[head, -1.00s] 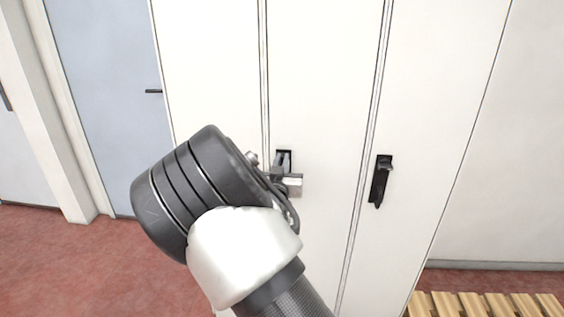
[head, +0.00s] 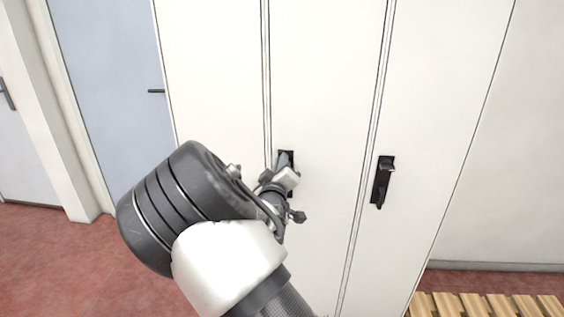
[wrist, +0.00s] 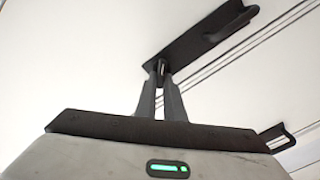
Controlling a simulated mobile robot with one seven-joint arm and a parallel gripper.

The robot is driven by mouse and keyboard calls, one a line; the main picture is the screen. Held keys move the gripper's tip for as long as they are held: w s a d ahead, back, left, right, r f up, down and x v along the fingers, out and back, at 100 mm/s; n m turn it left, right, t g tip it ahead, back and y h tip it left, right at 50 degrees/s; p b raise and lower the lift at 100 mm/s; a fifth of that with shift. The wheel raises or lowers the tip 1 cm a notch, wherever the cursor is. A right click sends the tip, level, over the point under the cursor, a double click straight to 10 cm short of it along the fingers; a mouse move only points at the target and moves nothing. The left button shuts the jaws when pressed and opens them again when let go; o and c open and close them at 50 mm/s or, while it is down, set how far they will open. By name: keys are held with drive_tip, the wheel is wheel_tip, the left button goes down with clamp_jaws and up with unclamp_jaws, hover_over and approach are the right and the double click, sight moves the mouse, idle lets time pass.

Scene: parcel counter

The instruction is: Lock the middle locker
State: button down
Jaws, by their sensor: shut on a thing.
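The middle locker (head: 325,75) is a tall white door that looks closed. Its black latch plate (head: 290,156) is partly hidden behind my gripper (head: 281,164) in the head view. In the wrist view, the black latch plate (wrist: 195,42) runs slantwise, with a raised lever (wrist: 232,24) at its upper right end. My gripper (wrist: 161,72) is at the plate's lower left end, its fingers shut on a small dark latch piece (wrist: 159,66). The fingers hide most of that piece, so its exact turn is hard to tell.
The right locker (head: 440,100) has a similar black latch (head: 382,182), also visible in the wrist view (wrist: 281,137). A slatted wooden bench (head: 485,304) stands at the lower right. A blue-grey door (head: 105,80) is on the left, above red floor (head: 50,260).

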drive_tip(key=n, duration=0.6)
drive_tip(key=f+n+p, duration=0.1)
drive_tip(key=n, duration=0.1)
drive_tip(key=shift+a+n, duration=0.25)
drive_tip(key=shift+n, duration=0.15)
idle(0.4)
drive_tip(key=c, duration=1.9)
unclamp_jaws()
drive_tip(key=shift+o, duration=0.2)
drive_tip(key=shift+s, duration=0.1)
drive_tip(key=s, duration=1.7)
drive_tip(key=shift+s+a+p, duration=0.15)
drive_tip(key=shift+a+p, duration=0.1)
drive_tip(key=shift+p, duration=0.1)
